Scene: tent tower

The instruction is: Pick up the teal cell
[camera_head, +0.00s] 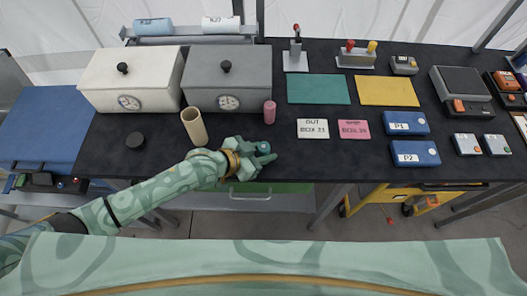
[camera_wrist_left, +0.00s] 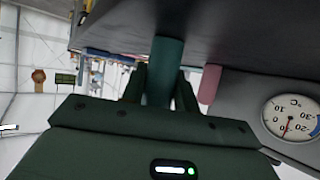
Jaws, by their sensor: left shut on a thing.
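The teal cell (camera_head: 263,147) is near the front edge of the dark table, mostly covered by my left gripper (camera_head: 262,157) in the head view. In the left wrist view, which is upside down, the teal cell (camera_wrist_left: 164,65) stands as a plain cylinder between the two fingers (camera_wrist_left: 159,88). The fingers are shut on it. Its end meets or comes close to the tabletop; I cannot tell whether it touches. My right gripper is in neither view.
A pink cylinder (camera_head: 269,112) stands just behind the gripper. A beige tube (camera_head: 194,127) and a black round piece (camera_head: 135,140) are to the left. White (camera_head: 130,100) and grey (camera_head: 228,98) boxes with dials stand behind. Labelled cards (camera_head: 313,128) lie right.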

